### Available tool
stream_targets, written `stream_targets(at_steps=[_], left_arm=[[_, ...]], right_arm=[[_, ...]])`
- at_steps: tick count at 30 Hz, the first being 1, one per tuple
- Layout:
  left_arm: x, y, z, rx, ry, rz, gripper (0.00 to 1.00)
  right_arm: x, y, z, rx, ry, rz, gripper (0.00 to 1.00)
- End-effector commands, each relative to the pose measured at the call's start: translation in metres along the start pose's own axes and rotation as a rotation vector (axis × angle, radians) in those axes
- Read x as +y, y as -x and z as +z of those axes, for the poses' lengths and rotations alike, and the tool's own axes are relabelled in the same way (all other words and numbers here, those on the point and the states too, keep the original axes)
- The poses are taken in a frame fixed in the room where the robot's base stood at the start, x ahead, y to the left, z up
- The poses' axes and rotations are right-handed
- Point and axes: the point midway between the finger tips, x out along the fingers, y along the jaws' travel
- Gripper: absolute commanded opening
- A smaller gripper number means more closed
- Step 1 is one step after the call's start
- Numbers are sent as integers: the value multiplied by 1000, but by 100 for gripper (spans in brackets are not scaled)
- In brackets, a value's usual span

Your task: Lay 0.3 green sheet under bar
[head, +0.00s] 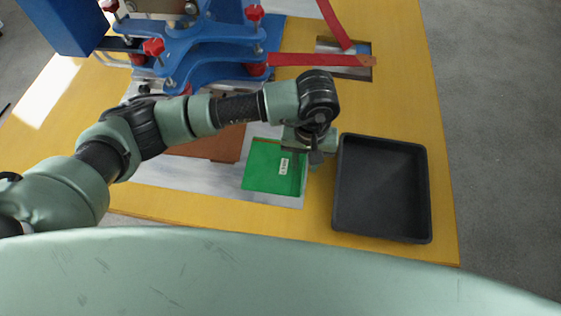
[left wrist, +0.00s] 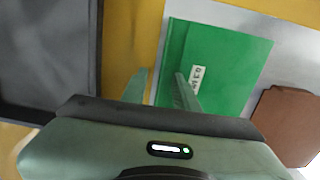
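The green sheet (head: 262,172) lies flat on a grey plate, left of the black tray, with a small white label; in the left wrist view (left wrist: 222,55) the label seems to read 0.3. My left gripper (head: 315,160) is at the sheet's right edge. In the left wrist view its fingers (left wrist: 160,88) are apart, one over the sheet and one beside its edge; nothing is visibly clamped. A blue clamp frame with red knobs (head: 215,45) stands at the back left; I cannot tell which part is the bar. My right gripper is out of view.
A black tray (head: 382,238) stands to the right on the yellow table (head: 405,85). A brown sheet (head: 222,148) lies left of the green one, partly under my arm. Red strips (head: 310,59) cross near a slot at the back.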

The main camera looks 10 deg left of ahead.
Motion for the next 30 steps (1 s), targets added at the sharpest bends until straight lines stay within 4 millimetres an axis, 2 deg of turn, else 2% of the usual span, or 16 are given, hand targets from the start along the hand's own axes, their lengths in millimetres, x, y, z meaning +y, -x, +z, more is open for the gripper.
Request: stream_targets(at_steps=[8,11,12,23,26,30], left_arm=[[1,-4,0,1,-1,2,30],[0,-4,0,0,-1,2,2],[0,-4,0,0,-1,2,0],[0,-2,0,1,-1,2,0],[1,3,-1,1,1,2,0],[1,19,-4,3,4,2,0]], right_arm=[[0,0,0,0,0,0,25],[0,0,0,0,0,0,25],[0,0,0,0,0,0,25],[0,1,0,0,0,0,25],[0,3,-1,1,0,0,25],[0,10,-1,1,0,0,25]])
